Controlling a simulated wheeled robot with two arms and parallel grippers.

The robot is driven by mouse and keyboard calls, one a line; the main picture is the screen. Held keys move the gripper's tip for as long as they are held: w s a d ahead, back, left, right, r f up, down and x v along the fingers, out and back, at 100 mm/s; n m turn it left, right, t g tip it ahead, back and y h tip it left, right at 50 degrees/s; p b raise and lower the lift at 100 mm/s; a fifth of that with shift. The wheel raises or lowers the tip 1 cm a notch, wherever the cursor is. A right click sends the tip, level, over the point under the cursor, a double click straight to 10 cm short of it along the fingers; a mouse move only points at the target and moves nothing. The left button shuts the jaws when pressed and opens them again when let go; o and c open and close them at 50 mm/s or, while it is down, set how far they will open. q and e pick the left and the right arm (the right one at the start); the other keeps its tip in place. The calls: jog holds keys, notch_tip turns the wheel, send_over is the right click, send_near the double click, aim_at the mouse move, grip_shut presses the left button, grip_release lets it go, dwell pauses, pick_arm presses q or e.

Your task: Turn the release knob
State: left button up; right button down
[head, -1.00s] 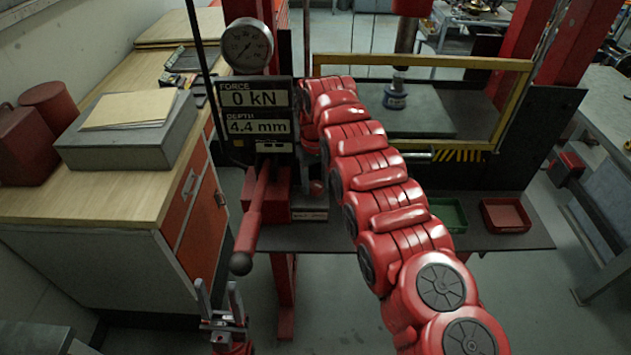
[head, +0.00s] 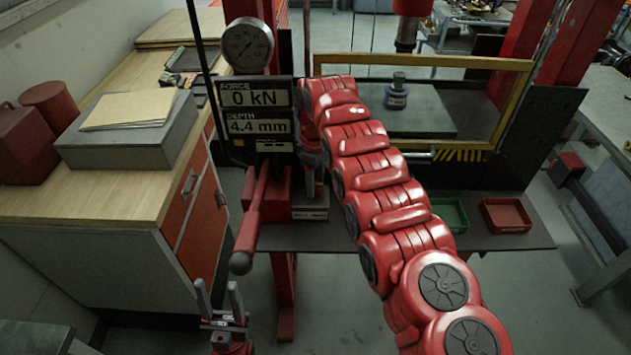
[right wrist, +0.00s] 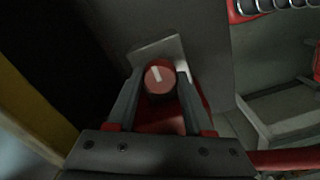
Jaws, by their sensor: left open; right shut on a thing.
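The release knob (right wrist: 160,77) is round and red with a white pointer mark, tilted slightly left of upright in the right wrist view. My right gripper (right wrist: 157,92) is shut on it, one finger on each side. In the head view my right gripper (head: 312,178) is partly hidden by my own red arm, below the display panel, and the knob is hidden there. My left gripper (head: 219,295) is open and empty, low in the head view, left of the press stand and away from the knob.
The display panel (head: 257,113) reads 0 kN and 4.4 mm, under a round gauge (head: 247,45). A red pump lever (head: 252,222) slants down in front. A yellow guard frame (head: 505,64) stands at right, with green (head: 450,214) and red (head: 506,215) trays below it.

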jog(key=shift+r, duration=0.15)
jog(key=shift+c, duration=1.4)
grip_release()
